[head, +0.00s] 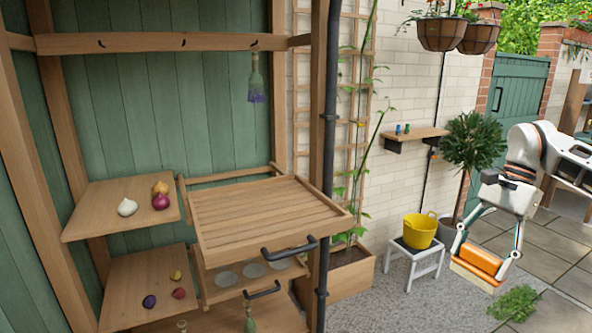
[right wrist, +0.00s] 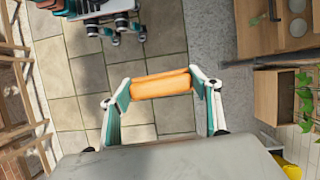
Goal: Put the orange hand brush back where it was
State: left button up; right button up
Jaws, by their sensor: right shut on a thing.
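The orange hand brush (head: 480,260) is at the right of the head view, with pale bristles along its lower edge. My right gripper (head: 485,256) is shut on the brush, one finger at each end, and holds it in the air. In the right wrist view the brush (right wrist: 160,84) spans between the two fingers of my right gripper (right wrist: 159,87). My left gripper is not in view.
A wooden potting bench (head: 268,212) and shelves with bulbs stand left. A rail with hooks (head: 180,43) runs above. A yellow bucket (head: 419,236) on a white stool (head: 412,264), a potted tree (head: 473,145) and a wall shelf (head: 416,134) are near the brick wall. Paving is open right.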

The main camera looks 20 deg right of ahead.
jog(key=shift+s+a+f, duration=0.15)
jog(key=shift+s+a, duration=0.25)
jog(key=shift+s, duration=0.1)
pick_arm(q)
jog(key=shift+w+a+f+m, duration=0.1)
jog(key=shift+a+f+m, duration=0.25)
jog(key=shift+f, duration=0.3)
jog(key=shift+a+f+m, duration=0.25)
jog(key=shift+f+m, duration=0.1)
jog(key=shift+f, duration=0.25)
pick_arm(e)
jog(key=w+a+f+n+g+h, duration=0.1)
jog(key=w+a+f+n, duration=0.2)
jog(key=a, duration=0.7)
jog(key=w+a+f+n+g+h, duration=0.1)
jog(key=w+a+f+n+h, duration=0.1)
jog(key=a+f+n, duration=0.3)
jog(key=w+a+f+n+g+h, duration=0.1)
jog(key=w+a+f+n+g, duration=0.1)
jog(key=a+n, duration=0.7)
jog(key=w+a+f, duration=0.1)
jog(key=a+f, duration=0.1)
jog(key=a, duration=0.6)
jog(key=shift+w+h, duration=0.3)
jog(key=shift+w, duration=0.1)
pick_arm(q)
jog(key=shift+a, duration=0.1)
pick_arm(e)
jog(key=shift+a+f, duration=0.1)
jog(key=shift+a, duration=0.1)
